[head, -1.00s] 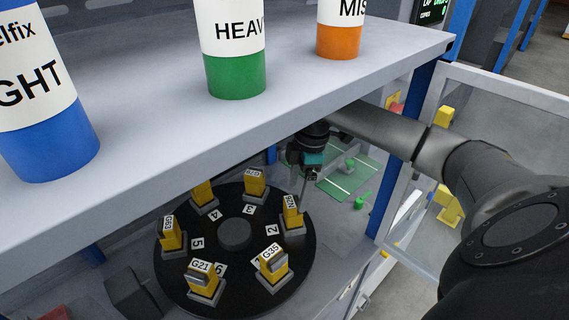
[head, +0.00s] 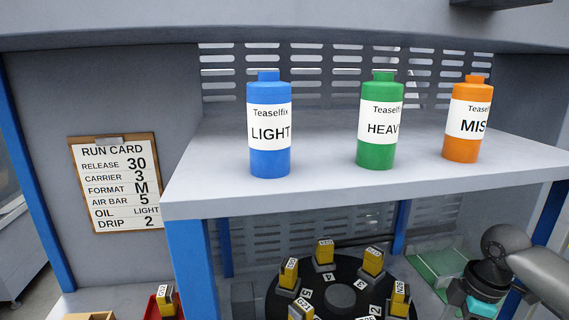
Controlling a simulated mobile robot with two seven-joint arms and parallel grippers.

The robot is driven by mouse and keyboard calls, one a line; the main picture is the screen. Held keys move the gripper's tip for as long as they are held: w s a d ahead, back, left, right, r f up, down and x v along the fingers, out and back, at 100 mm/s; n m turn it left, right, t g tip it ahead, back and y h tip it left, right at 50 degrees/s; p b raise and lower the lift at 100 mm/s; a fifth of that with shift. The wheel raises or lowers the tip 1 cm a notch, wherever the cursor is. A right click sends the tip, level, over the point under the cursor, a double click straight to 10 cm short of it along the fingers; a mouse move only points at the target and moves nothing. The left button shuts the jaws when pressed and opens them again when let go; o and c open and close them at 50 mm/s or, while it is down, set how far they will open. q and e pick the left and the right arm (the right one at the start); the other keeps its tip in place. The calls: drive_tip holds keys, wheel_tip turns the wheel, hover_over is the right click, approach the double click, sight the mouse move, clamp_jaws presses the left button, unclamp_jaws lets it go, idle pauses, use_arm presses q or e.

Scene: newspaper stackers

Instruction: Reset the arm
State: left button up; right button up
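My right arm (head: 540,275) comes in from the right edge below the shelf. Its gripper (head: 478,306), with a teal part, points down at the lower right, to the right of the black carousel (head: 340,298). Its fingertips are too small and cut off to tell whether they are open or shut. My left gripper is not in view.
A grey shelf (head: 350,185) bears a blue LIGHT bottle (head: 269,125), a green HEAVY bottle (head: 377,125) and an orange bottle (head: 468,120). The carousel holds several yellow labelled blocks. A run card (head: 115,184) hangs left. A red tray (head: 151,308) sits low left.

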drive_tip(key=s+a+f+m, duration=0.1)
drive_tip(key=s+a+f, duration=0.35)
drive_tip(key=a, duration=0.45)
drive_tip(key=s+a+f+m, duration=0.1)
drive_tip(key=s+a+f, duration=0.3)
drive_tip(key=a+f, duration=0.3)
drive_tip(key=s+a+r+m+t+h, duration=0.1)
drive_tip(key=s+a+r+m+t, duration=0.15)
drive_tip(key=s+m, duration=0.7)
wheel_tip(320, 180, down, 29)
drive_tip(key=s+g+b, duration=0.1)
drive_tip(key=s+b, duration=0.2)
drive_tip(key=b, duration=0.4)
use_arm(q)
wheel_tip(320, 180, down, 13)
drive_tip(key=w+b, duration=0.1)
drive_tip(key=b, duration=0.4)
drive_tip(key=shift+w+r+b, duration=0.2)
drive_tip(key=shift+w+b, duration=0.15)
use_arm(e)
drive_tip(key=s+d+f, duration=0.1)
drive_tip(key=s+f, duration=0.6)
drive_tip(key=f, duration=0.2)
drive_tip(key=s+d+f+g, duration=0.1)
drive_tip(key=s+f, duration=0.6)
drive_tip(key=f, duration=0.3)
drive_tip(key=shift+s+d+f+n+h, duration=0.15)
drive_tip(key=shift+s+d+n+h, duration=0.2)
drive_tip(key=shift+s+n, duration=0.1)
